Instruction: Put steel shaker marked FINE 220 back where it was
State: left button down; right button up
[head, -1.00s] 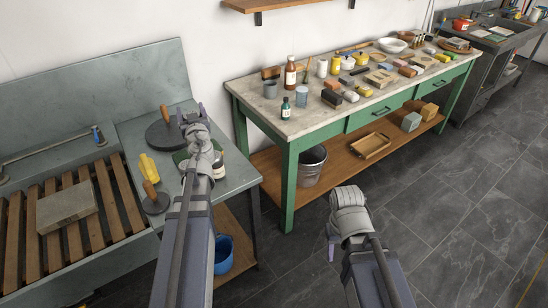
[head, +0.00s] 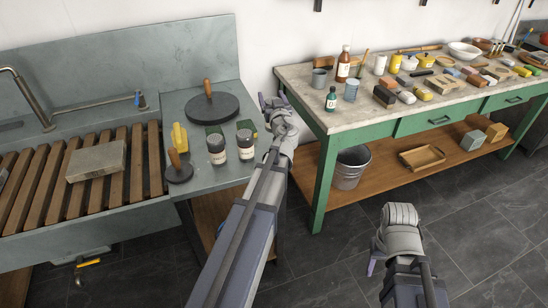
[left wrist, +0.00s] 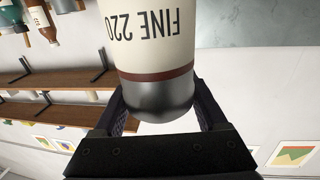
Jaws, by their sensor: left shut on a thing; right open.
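The steel shaker (left wrist: 150,58) fills the upper middle of the left wrist view. It has a cream label reading FINE 220, upside down in that picture, a brown band and a grey steel end. My left gripper (left wrist: 160,108) is shut on it, one finger on each side of the steel end. In the head view my left gripper (head: 273,101) is over the right edge of the grey counter; I cannot make out the held shaker there. Two similar shakers (head: 216,149) (head: 246,144) stand on the counter, labels unreadable. My right gripper (head: 374,262) is open, low over the floor.
The counter (head: 190,207) also holds a dark round disc with a wooden handle (head: 212,108), a smaller one (head: 178,170) and a yellow object (head: 180,137). A slatted sink rack (head: 45,195) is left. A green bench (head: 335,118) crowded with bottles and blocks is right.

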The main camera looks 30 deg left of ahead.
pick_arm(q)
jog(key=shift+f, duration=0.15)
notch_tip(320, 180, down, 10)
jog(key=b, duration=1)
jog(key=shift+f, duration=0.1)
grip_release()
jog(key=shift+r, duration=0.2)
